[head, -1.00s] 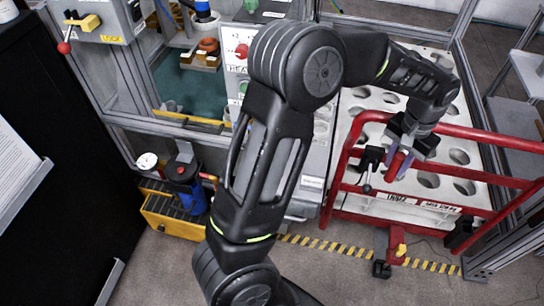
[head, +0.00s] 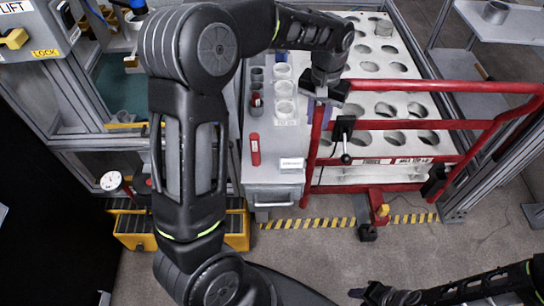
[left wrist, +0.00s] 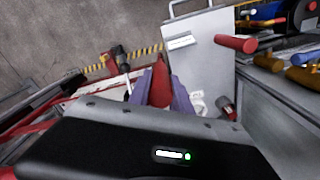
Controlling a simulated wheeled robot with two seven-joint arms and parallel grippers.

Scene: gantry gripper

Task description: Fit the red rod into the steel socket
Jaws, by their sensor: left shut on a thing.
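My left gripper (head: 319,103), with purple fingers, is shut on a red rod (left wrist: 160,86). In the head view it is at the bench's right side, in front of the cart's red rail, and the held rod is hard to separate from that rail. I cannot tell which is the steel socket. My right gripper (head: 384,296) is at the bottom edge, its jaws unclear.
White ring-shaped holders (head: 284,88) stand beside the grey ones. A red-railed cart (head: 420,125) with a white perforated top (head: 395,110) is to the right. A black clamp lever (head: 344,140) hangs near my left gripper. The front part of the bench (head: 272,170) is mostly clear.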

